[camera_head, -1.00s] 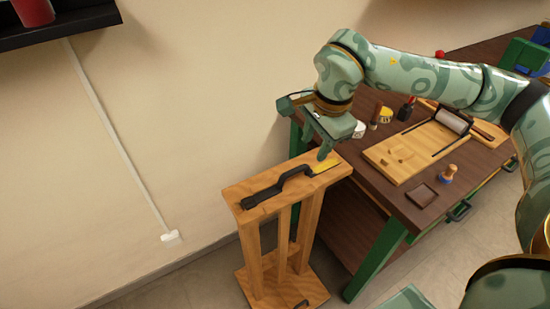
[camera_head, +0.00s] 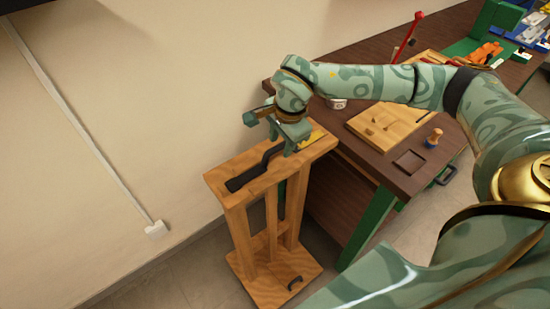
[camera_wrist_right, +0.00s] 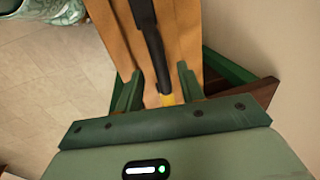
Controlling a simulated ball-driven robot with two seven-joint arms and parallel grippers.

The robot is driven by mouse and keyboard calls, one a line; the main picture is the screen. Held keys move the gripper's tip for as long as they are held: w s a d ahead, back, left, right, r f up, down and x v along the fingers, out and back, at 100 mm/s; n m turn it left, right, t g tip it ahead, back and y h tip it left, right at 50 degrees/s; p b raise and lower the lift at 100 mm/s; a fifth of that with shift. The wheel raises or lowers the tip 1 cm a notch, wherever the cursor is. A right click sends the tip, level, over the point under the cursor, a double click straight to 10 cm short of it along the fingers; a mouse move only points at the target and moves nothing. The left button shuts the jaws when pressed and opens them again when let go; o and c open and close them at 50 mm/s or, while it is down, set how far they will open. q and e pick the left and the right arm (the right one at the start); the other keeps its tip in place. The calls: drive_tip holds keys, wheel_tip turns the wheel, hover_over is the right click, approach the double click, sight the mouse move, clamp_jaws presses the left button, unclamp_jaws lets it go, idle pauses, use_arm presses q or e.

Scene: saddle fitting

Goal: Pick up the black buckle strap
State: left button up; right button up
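The black buckle strap (camera_head: 250,174) lies along the top of a wooden stand (camera_head: 222,183), with a bend near its right end. A yellow piece (camera_head: 314,138) shows at that end. My right gripper (camera_head: 288,151) is over the strap's right end, pointing down. In the right wrist view my right gripper (camera_wrist_right: 158,88) is open, with one finger on each side of the black strap (camera_wrist_right: 150,45) and yellow piece (camera_wrist_right: 167,99). A gap shows between each finger and the strap. The hand hides part of the strap in the head view. My left gripper is not in view.
A dark workbench (camera_head: 395,181) with green legs stands right of the stand. On it are a wooden board (camera_head: 385,132), a small dark tray (camera_head: 409,162) and a wooden-handled tool (camera_head: 433,137). The wall is close behind the stand.

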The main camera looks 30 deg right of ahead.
sight(280, 145)
drive_tip(key=f, duration=0.3)
drive_tip(key=shift+w, duration=0.4)
drive_tip(key=shift+r, duration=0.1)
clamp_jaws()
drive_tip(key=shift+r, duration=0.1)
